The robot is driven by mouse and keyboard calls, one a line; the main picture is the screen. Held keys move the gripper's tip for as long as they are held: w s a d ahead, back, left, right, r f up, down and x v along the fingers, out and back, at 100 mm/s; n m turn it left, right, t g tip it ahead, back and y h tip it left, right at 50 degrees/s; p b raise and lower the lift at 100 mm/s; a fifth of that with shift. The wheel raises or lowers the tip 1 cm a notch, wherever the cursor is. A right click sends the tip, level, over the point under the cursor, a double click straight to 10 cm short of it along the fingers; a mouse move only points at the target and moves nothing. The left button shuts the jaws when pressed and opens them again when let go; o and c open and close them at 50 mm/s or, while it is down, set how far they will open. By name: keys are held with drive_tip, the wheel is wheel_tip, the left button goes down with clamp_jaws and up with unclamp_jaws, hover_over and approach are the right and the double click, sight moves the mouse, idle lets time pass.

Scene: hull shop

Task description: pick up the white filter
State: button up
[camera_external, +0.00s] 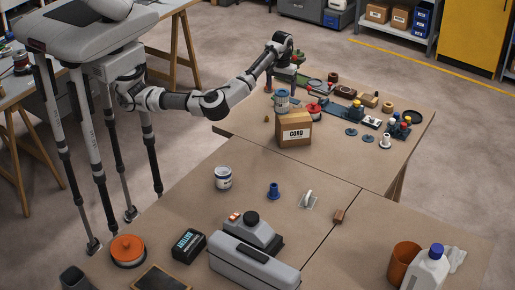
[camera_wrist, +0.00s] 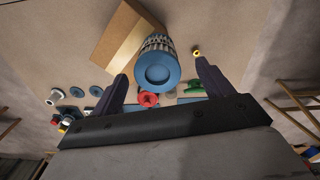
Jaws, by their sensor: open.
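The white filter (camera_wrist: 157,65) is a pleated whitish cylinder with a blue end cap, seen end-on in the upper middle of the wrist view. In the external view the filter (camera_external: 282,101) stands on the far table, just behind the cardboard box. My gripper (camera_wrist: 162,82) is open, with one dark finger on each side of the filter's near end in the picture. No contact between fingers and filter shows, and I cannot tell the depth gap. In the external view the arm reaches over the far table and its end is small and unclear.
The cardboard box marked CORD (camera_external: 294,130) stands close beside the filter; the box (camera_wrist: 124,38) also shows in the wrist view. A red spool-like part (camera_wrist: 148,99) lies near the filter. Several small parts crowd the table's right side.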

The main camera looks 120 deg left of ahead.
sight(282, 99)
drive_tip(key=shift+w+a+f+p, duration=0.1)
drive_tip(key=shift+f+p, duration=0.3)
drive_tip(key=shift+f, duration=1.1)
drive_tip(key=shift+w+a+f+p, duration=0.1)
drive_tip(key=shift+f+p, duration=0.25)
drive_tip(key=shift+f, duration=1.15)
drive_tip(key=c, duration=1.2)
wheel_tip(282, 99, up, 19)
drive_tip(key=w+d, duration=0.3)
drive_tip(key=shift+s+d+f, duration=0.1)
drive_tip(key=shift+f, duration=9.2)
